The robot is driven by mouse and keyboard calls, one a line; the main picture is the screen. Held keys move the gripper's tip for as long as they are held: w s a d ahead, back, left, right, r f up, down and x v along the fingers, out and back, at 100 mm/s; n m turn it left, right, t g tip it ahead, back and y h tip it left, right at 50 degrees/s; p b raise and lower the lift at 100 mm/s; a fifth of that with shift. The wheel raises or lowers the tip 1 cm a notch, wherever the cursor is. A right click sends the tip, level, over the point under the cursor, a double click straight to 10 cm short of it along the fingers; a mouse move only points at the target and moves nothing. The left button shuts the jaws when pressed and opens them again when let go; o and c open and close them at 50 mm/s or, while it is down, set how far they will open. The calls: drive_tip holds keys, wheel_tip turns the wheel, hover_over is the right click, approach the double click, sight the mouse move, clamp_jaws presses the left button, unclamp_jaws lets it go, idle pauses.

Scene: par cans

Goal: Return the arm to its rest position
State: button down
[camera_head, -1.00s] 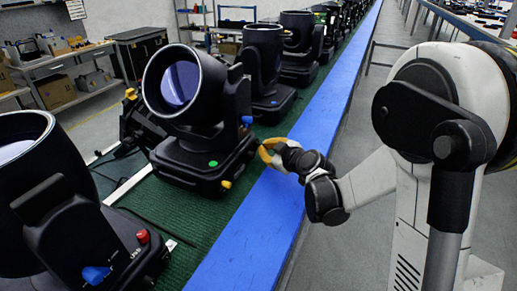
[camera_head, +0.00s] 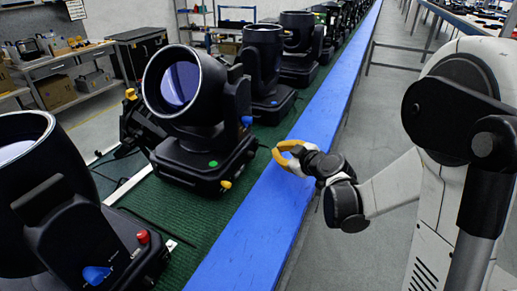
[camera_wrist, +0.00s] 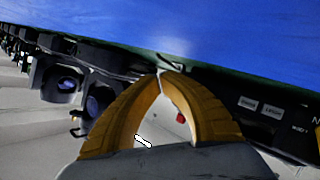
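My gripper (camera_head: 277,154) has yellow fingers and is over the blue strip (camera_head: 262,222) along the belt's right edge. It is just right of the nearest full black par can (camera_head: 200,100) and looks apart from it. In the wrist view my gripper (camera_wrist: 160,76) shows its two curved fingers meeting at the tips, with nothing between them. My white and black arm reaches in from the right, bent at the elbow.
Several black par cans stand in a row on the green belt (camera_head: 225,205); one par can (camera_head: 70,220) is cut off at the left. A grey workbench (camera_head: 60,62) stands behind. The grey floor right of the blue strip is clear near my arm.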

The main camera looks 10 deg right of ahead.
drive_tip(key=shift+s+d+r, duration=0.15)
drive_tip(key=shift+s+d, duration=0.35)
drive_tip(key=shift+d, duration=0.15)
